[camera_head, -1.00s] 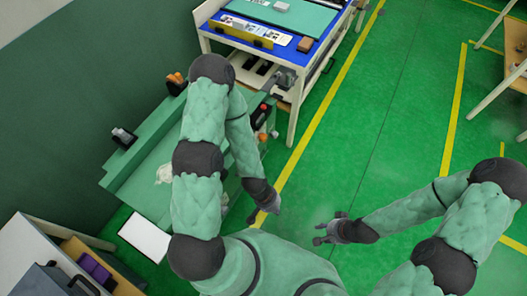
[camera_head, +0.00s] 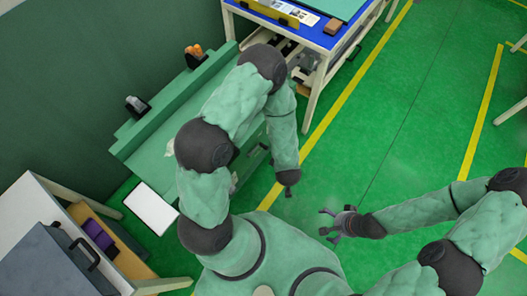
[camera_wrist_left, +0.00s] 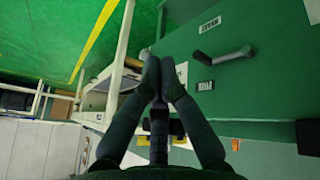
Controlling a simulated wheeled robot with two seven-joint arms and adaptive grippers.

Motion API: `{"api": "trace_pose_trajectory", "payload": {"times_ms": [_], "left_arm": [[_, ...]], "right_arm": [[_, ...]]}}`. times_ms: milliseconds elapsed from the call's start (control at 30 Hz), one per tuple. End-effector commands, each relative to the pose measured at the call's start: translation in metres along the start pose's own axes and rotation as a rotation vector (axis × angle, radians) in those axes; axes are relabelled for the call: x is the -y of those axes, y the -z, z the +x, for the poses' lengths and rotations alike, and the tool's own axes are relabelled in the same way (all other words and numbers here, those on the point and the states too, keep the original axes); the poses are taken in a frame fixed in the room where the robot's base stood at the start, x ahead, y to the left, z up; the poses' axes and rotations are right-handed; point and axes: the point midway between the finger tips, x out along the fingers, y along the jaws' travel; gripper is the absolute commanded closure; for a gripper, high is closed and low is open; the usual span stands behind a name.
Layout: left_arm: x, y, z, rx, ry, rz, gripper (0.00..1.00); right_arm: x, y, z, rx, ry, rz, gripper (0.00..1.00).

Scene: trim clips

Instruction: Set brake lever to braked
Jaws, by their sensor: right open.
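The brake lever (camera_wrist_left: 225,54) is a dark grey bar on a green panel (camera_wrist_left: 270,80) in the left wrist view. It points right from its pivot, roughly level in that picture. One white label (camera_wrist_left: 208,24) is above it and another (camera_wrist_left: 205,86) below; I cannot read them surely. My left gripper (camera_wrist_left: 158,72) is shut with its fingertips together and nothing visible between them, left of the lever and apart from it in the picture. In the head view my left gripper (camera_head: 288,190) points down, and the lever is hidden there. My right gripper (camera_head: 328,224) is open and empty.
A green bench or cart (camera_head: 150,145) stands by the wall, with a black holder (camera_head: 137,106) and an orange-topped item (camera_head: 195,54) on it. A blue-topped table (camera_head: 325,38) is behind. A grey case (camera_head: 50,265) is at lower left. Green floor (camera_head: 390,120) is free to the right.

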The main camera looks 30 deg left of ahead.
Motion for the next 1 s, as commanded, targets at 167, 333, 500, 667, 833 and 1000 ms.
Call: {"api": "trace_pose_trajectory", "payload": {"times_ms": [167, 333, 500, 667, 833, 1000], "left_arm": [[0.014, 0.029, -0.003, -0.291, 0.013, -0.274, 1.00], [0.032, 0.045, -0.017, -0.476, 0.015, -0.435, 1.00], [0.040, 0.051, -0.025, -0.549, 0.016, -0.497, 1.00], [0.041, 0.051, -0.026, -0.556, 0.017, -0.500, 1.00], [0.042, 0.051, -0.026, -0.554, 0.018, -0.499, 1.00], [0.043, 0.055, -0.017, -0.553, 0.019, -0.500, 1.00]], "right_arm": [[-0.006, 0.001, 0.018, 0.000, 0.000, 0.000, 0.00], [-0.009, 0.001, 0.025, 0.000, 0.000, 0.000, 0.00], [-0.009, 0.001, 0.027, 0.000, 0.000, 0.000, 0.00], [-0.009, 0.001, 0.026, 0.000, 0.000, 0.000, 0.00], [-0.009, 0.001, 0.026, 0.000, 0.000, 0.000, 0.00], [-0.011, 0.001, 0.031, 0.000, 0.000, 0.000, 0.00]]}}
